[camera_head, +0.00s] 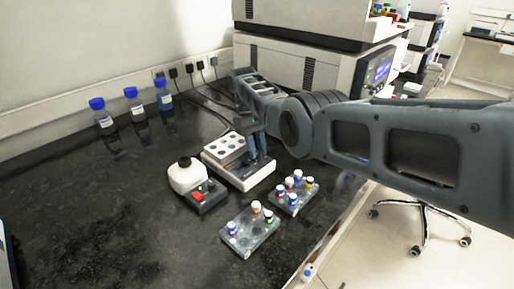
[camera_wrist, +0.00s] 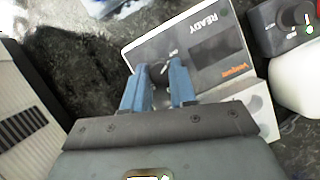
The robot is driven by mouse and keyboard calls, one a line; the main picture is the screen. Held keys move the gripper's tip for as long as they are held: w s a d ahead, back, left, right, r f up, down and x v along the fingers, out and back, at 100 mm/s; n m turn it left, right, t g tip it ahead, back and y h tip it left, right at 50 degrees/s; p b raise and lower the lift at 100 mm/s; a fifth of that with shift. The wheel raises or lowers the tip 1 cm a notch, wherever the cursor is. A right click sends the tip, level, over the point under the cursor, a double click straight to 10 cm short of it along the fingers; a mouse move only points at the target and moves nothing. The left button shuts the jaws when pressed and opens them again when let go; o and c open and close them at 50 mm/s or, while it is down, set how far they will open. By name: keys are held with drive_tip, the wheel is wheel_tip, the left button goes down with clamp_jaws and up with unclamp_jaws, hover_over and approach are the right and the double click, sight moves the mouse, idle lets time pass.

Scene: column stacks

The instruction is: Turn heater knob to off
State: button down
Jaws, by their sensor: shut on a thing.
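The heater (camera_head: 238,178) is a white box with a holed block on top, in the middle of the black bench. Its front panel (camera_wrist: 208,50) shows in the wrist view with a dark display and the word READY. The dark round heater knob (camera_wrist: 158,73) sits on that panel, partly hidden by the fingers. My gripper (camera_wrist: 157,80) has its two blue fingers on either side of the knob and is shut on it. In the head view my gripper (camera_head: 260,158) reaches down at the heater's right side, and the knob is hidden there.
A white and dark device with a red switch (camera_head: 198,196) stands close left of the heater. Two clear racks of capped vials (camera_head: 250,236) (camera_head: 305,194) lie in front. Several blue-capped bottles (camera_head: 133,105) stand by the wall. Large instruments (camera_head: 290,62) stand behind.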

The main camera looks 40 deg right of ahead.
drive_tip(key=shift+n, duration=0.4)
drive_tip(key=c, duration=0.9)
unclamp_jaws()
drive_tip(key=shift+r, duration=0.1)
drive_tip(key=b+v, duration=0.2)
drive_tip(key=v, duration=0.5)
drive_tip(key=shift+w+r, duration=0.25)
